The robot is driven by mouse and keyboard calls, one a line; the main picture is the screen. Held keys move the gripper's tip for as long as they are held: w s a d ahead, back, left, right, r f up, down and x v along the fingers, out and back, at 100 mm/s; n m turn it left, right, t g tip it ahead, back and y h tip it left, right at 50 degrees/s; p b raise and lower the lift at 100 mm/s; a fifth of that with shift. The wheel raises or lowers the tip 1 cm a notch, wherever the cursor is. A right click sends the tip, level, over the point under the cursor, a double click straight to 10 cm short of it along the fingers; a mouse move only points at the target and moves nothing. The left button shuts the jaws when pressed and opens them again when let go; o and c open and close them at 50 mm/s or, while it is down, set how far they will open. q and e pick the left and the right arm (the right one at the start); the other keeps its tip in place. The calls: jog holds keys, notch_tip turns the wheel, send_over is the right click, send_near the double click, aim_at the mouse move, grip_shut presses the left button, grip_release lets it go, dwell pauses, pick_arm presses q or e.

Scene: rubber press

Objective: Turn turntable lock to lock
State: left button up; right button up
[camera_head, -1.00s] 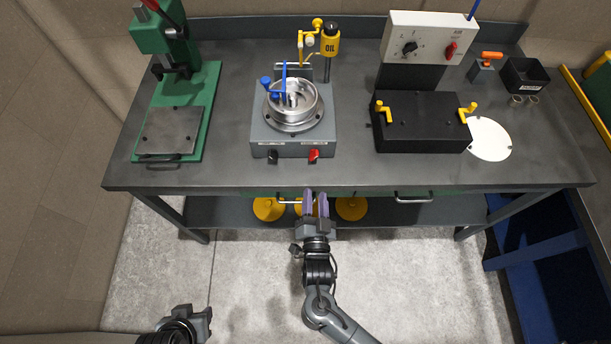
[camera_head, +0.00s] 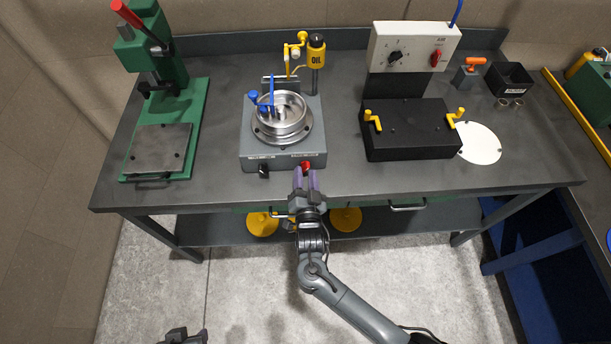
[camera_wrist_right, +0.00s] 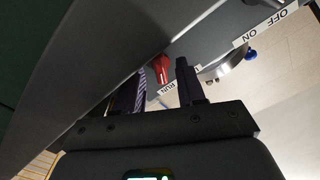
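The grey turntable unit (camera_head: 283,160) stands on the bench with a round metal bowl (camera_head: 282,115) on top. A red lever knob (camera_head: 306,166), seemingly the turntable lock, is on its front right. My left gripper (camera_head: 184,337) is cut off at the bottom edge.
A black knob (camera_head: 264,170) sits left of the red one. A green press (camera_head: 170,100) stands left and a black box with yellow handles (camera_head: 410,135) stands right. The bench front edge (camera_head: 200,202) runs under my right gripper. Blue and yellow parts stand over the bowl.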

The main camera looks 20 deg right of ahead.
dwell(0.3)
grip_shut()
